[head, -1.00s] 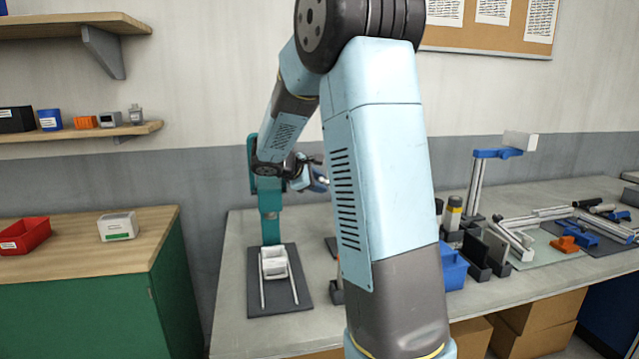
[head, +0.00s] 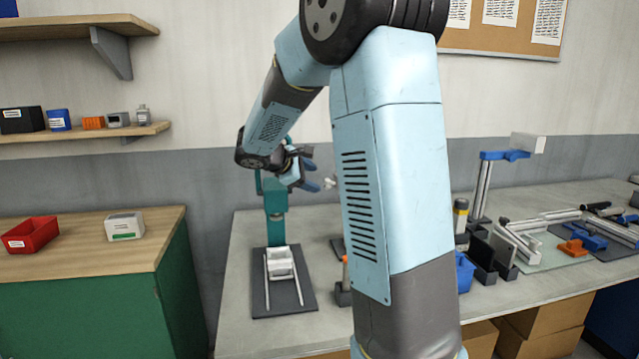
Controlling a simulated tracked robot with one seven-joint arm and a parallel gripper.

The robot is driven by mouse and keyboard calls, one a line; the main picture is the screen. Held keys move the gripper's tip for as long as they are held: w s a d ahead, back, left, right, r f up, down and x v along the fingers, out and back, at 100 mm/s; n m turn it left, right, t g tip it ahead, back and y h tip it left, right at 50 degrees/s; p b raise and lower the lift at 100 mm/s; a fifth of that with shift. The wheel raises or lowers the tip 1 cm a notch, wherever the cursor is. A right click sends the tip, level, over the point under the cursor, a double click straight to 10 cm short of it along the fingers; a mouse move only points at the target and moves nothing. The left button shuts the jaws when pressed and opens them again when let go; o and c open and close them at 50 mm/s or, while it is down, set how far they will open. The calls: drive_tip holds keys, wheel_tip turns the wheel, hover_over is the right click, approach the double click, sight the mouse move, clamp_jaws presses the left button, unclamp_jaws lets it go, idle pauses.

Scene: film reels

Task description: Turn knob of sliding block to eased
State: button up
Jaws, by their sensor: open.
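My gripper (head: 314,176) is open, with its blue fingers in front of the upper part of a teal upright stand (head: 275,228). A small whitish knob-like piece (head: 330,183) shows just right of the fingertips, with a small visible gap; I cannot tell what it belongs to. A white block (head: 280,268) sits between two pale rails on a dark mat (head: 290,305) at the stand's foot. I cannot tell whether this is the sliding block. No knob setting or marking can be read. My arm hides part of the bench and stand.
The grey bench (head: 240,335) holds a blue bin (head: 465,272), dark holders (head: 483,262) and a post with a blue bracket (head: 505,155) at right. A wooden-topped green cabinet (head: 90,315) stands at left with a red bin (head: 30,234) and a white box (head: 125,227).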

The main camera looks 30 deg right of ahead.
drive_tip(key=v, duration=0.7)
drive_tip(key=shift+a, duration=0.25)
drive_tip(key=shift+s, duration=0.15)
